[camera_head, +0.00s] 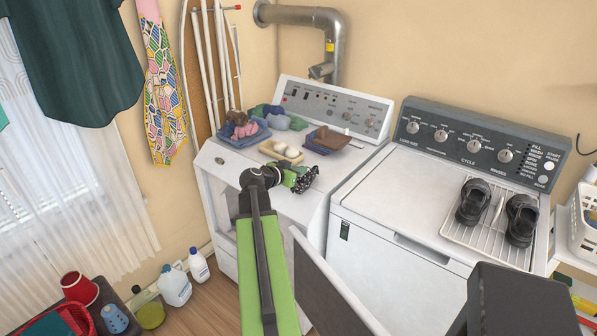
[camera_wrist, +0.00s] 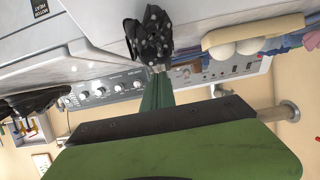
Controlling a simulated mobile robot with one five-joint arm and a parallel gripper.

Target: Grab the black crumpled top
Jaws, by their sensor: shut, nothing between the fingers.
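The black crumpled top (camera_head: 308,180) has pale dots and lies on the front right part of the left white machine's top. In the wrist view the top (camera_wrist: 150,38) sits right at the fingertips, bunched up. My gripper (camera_head: 293,179) reaches over the machine from the front left, its green fingers against or just short of the top. In the wrist view my gripper (camera_wrist: 158,72) has its fingers together, with no cloth seen between them. Whether the tips touch the cloth I cannot tell.
Behind the top stand a cream tray (camera_head: 268,152) with white balls, a blue tray (camera_head: 232,142) with cloths and a dark tray (camera_head: 318,148) with a brown item. A washer (camera_head: 390,200) with black shoes (camera_head: 473,203) on a rack stands right.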

